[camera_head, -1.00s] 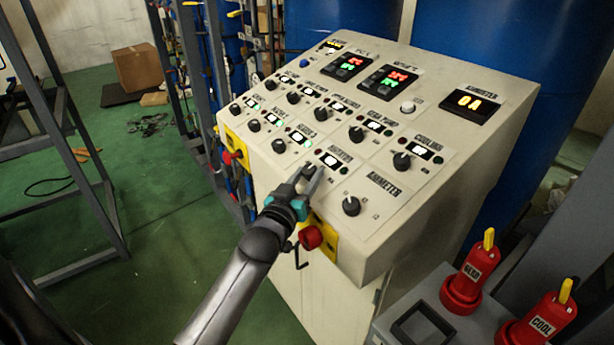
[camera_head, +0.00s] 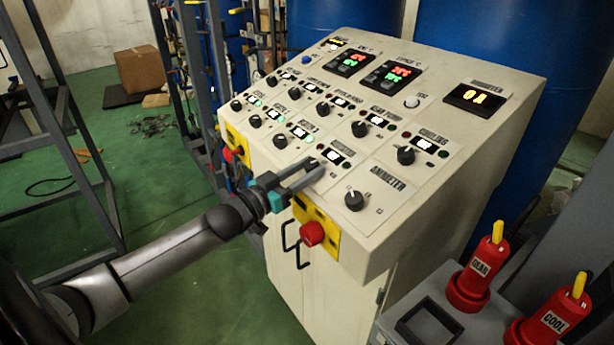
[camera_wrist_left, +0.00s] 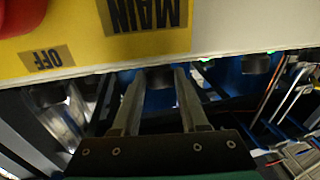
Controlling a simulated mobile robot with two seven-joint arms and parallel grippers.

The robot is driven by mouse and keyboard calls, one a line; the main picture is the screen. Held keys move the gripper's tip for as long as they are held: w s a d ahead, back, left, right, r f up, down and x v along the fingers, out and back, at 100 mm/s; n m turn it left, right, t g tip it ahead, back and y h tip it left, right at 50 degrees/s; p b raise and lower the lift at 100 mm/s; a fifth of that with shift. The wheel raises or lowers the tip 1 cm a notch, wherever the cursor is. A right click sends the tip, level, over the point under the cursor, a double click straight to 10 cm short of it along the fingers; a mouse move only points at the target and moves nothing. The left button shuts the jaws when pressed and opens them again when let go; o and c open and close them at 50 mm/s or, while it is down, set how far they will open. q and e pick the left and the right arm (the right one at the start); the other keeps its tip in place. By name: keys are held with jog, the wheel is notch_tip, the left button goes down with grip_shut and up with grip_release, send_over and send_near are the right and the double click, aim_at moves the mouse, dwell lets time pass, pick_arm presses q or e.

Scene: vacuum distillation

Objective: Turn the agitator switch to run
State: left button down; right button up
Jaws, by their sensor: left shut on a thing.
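The agitator switch is a dark knob on the front row of the sloped control panel (camera_head: 400,185), below a small lit label window (camera_head: 335,156). In the head view it is mostly hidden by my left gripper (camera_head: 313,168), whose fingers reach over it from the front left. In the left wrist view a dark knob (camera_wrist_left: 159,78) shows between the two fingertips, and the gripper is shut on it. I cannot tell which position the switch points to. My right gripper is not in view.
The ammeter knob (camera_head: 354,200) stands to the right of my fingers, with other dark knobs behind. A red button on a yellow plate (camera_head: 312,232) is on the front face below. The ammeter display (camera_head: 481,98) reads 0A. Red handles (camera_head: 475,275) stand at right.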

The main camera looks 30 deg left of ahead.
pick_arm(q)
jog(key=m+h+b, duration=0.1)
jog(key=h+b, duration=0.1)
jog(key=m+g+h+b, duration=0.1)
jog(key=m, duration=0.1)
jog(key=m+g+h+b, duration=0.1)
jog(key=m+h+b, duration=0.1)
jog(key=shift+w+a+f+h+b, duration=0.1)
jog(key=shift+w+a+h+b, duration=0.1)
jog(key=shift+a+h+b, duration=0.15)
jog(key=shift+w+a+m+g+h+b, duration=0.1)
jog(key=shift+a+m+g+h+b, duration=0.05)
jog(key=shift+m+g+h+b, duration=1.85)
jog(key=shift+m+y+p, duration=0.25)
jog(key=shift+m+p, duration=0.05)
jog(key=shift+r, duration=0.2)
jog(key=shift+c, duration=2.2)
grip_release()
jog(key=shift+f, duration=0.1)
jog(key=b+v, duration=0.1)
jog(key=v, duration=1.4)
jog(key=shift+b, duration=0.35)
